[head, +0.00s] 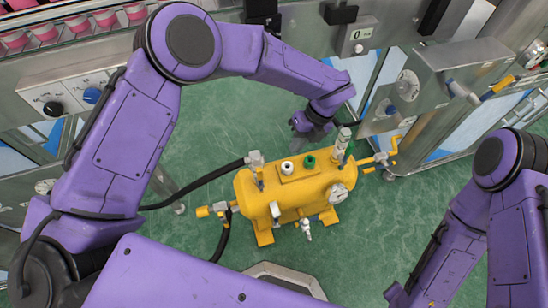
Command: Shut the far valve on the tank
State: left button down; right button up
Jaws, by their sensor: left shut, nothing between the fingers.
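The yellow tank (290,195) lies on the green floor in the middle of the head view. Pipe fittings with small valves stick out at the left end (219,209) and right end (380,159). My left gripper (300,124) is shut and empty, just beyond the tank's far side, left of the green-lever valve. I cannot tell if it touches anything. My right arm is at the lower right; its gripper is not visible.
A black hose (195,186) runs to the tank's upper left. Green floor is open around the tank.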

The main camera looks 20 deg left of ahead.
aim_at(259, 176)
pick_arm(q)
jog(key=s+a+f, duration=0.4)
jog(key=a+f, duration=0.2)
jog(key=f, duration=0.2)
jog(key=shift+s+a+f+p, duration=0.15)
jog(key=shift+s+a+p, duration=0.05)
jog(key=shift+s+p, duration=0.2)
pick_arm(e)
jog(key=shift+s+r, duration=0.2)
jog(key=shift+r, duration=0.3)
pick_arm(q)
jog(key=shift+a, duration=0.1)
jog(key=shift+s+a+t+h, duration=0.15)
jog(key=shift+a+t+h, duration=0.05)
jog(key=shift+t+h, duration=0.1)
pick_arm(e)
jog(key=shift+a+r, duration=0.1)
jog(key=shift+r, duration=0.05)
